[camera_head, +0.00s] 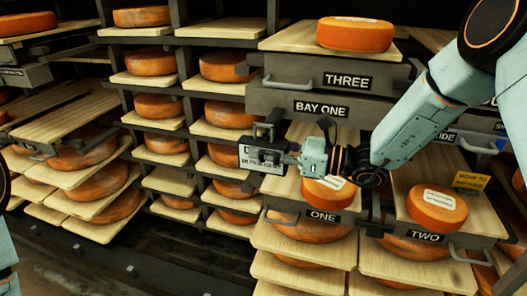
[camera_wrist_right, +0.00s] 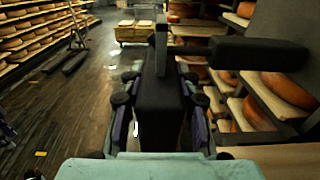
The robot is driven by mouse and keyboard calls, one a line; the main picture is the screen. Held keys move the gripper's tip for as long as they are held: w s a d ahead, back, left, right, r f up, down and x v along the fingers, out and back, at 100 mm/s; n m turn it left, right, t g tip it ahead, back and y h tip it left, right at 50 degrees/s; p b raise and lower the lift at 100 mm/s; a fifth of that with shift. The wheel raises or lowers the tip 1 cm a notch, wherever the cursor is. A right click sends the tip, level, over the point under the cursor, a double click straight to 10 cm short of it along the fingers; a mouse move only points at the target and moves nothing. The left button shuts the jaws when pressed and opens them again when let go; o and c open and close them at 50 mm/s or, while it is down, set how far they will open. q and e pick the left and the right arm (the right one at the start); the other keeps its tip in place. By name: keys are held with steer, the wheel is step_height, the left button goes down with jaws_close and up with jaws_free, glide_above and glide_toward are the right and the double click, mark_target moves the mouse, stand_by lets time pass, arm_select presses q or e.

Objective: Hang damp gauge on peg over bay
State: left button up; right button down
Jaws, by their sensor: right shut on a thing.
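The damp gauge (camera_head: 247,155), a dark block with a white lettered face partly covered by my gripper, is held in front of the shelving left of the BAY ONE sign (camera_head: 318,108). My right gripper (camera_head: 285,159) is shut on it. In the right wrist view the gauge (camera_wrist_right: 160,108) is a dark block between the fingers (camera_wrist_right: 158,110), with a narrow upright part above. A dark horizontal bar (camera_wrist_right: 262,53) lies to its right; I cannot tell whether it is the peg or touches the gauge. I cannot make out the peg in the head view. My left gripper is out of view.
Cheese wheels on boards fill the racks. Below the sign, drawer ONE (camera_head: 322,216) and drawer TWO (camera_head: 426,237) each carry a labelled wheel; drawer THREE (camera_head: 345,80) is above. A yellow sign (camera_head: 470,181) is at right. The aisle floor (camera_wrist_right: 85,100) is largely open.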

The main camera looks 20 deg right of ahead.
steer(key=shift+w+d, duration=0.1)
steer(key=shift+w, duration=0.1)
steer(key=shift+w+d+f+b, duration=0.35)
steer(key=shift+d+f+b, duration=0.15)
steer(key=shift+b, duration=0.25)
steer(key=shift+w+a+f+b, duration=0.1)
steer(key=shift+b, duration=0.2)
steer(key=c, duration=0.9)
jaws_free()
